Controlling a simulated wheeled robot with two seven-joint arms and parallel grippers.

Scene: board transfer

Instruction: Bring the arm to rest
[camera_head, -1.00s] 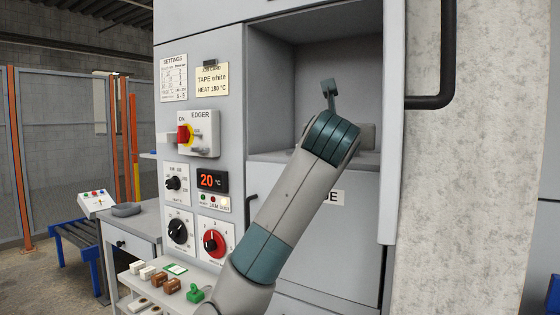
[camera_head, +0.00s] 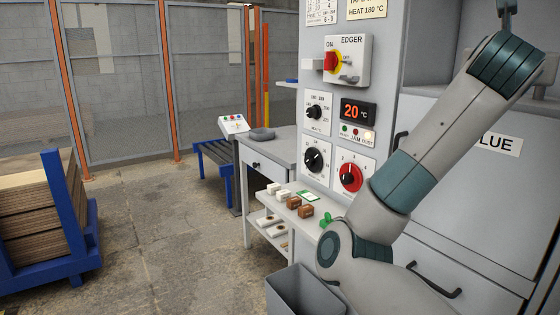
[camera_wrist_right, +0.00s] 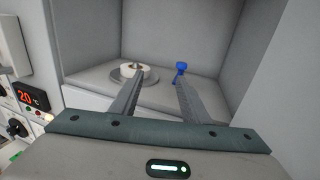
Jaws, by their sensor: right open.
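My right arm (camera_head: 440,140) rises from the lower middle of the head view to the upper right, in front of the grey edger machine. Its wrist end is near the top right, and the gripper itself is mostly out of that picture. In the right wrist view my right gripper (camera_wrist_right: 160,77) is open, with nothing between its fingers. It points into a grey recess holding a white roll (camera_wrist_right: 135,72) on a round plate and a small blue knob-like part (camera_wrist_right: 181,68). The fingertips appear in front of these two. My left gripper is not in view.
The edger panel has a red-yellow switch (camera_head: 331,61), dials and a display (camera_head: 357,112) reading 20 °C. Below are a shelf with small blocks (camera_head: 306,211) and a grey bin (camera_head: 300,292). A blue rack (camera_head: 62,225) of stacked boards stands left. The floor between is clear.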

